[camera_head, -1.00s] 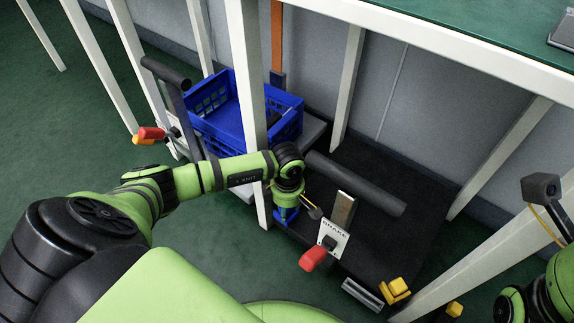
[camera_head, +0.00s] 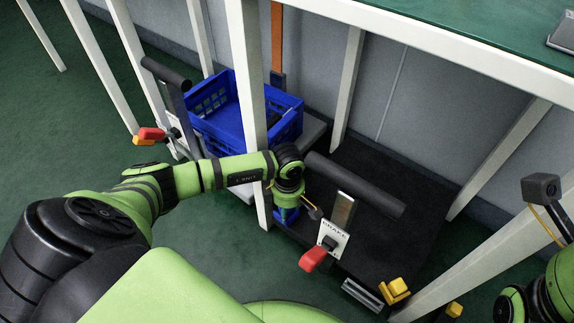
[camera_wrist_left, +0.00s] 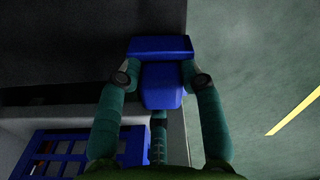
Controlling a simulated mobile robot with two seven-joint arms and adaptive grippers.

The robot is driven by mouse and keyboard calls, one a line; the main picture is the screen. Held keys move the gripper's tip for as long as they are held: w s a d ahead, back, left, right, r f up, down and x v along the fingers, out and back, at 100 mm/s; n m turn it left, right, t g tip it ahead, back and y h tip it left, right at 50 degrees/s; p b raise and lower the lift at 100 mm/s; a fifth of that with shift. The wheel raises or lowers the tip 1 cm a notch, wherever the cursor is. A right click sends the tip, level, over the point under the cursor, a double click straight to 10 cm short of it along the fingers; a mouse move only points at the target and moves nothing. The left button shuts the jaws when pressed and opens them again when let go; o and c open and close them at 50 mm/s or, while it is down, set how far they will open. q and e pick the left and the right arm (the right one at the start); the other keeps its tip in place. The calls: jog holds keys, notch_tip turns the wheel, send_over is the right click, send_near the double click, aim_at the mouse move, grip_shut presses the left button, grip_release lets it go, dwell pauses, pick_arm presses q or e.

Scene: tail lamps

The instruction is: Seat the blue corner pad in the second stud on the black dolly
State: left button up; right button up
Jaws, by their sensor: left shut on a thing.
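The black dolly (camera_head: 362,232) stands low under the bench; its dark deck also shows in the wrist view (camera_wrist_left: 70,40). The blue corner pad (camera_head: 287,215) is at the dolly's near left corner. My left gripper (camera_head: 287,203) points down and is shut on it. In the wrist view the blue pad (camera_wrist_left: 160,48) sits between the two fingertips (camera_wrist_left: 160,78), along the deck's edge with the green floor. The second stud is hidden, and I cannot tell whether the pad is on it. My right gripper is not in view; only part of its arm shows at lower right.
A red brake lever (camera_head: 313,258) and a dark handle bar (camera_head: 355,184) stand close to the left gripper. A white bench leg (camera_head: 248,70) is just left of it. A blue crate (camera_head: 225,120) is behind. A yellow corner pad (camera_head: 396,290) sits at the dolly's near right.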

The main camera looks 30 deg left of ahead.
pick_arm(q)
jog(key=shift+f, duration=0.15)
jog(key=shift+f, duration=0.15)
jog(key=o, duration=1.3)
jog(key=shift+c, duration=0.2)
notch_tip(320, 180, up, 12)
jog(key=shift+d+r, duration=0.1)
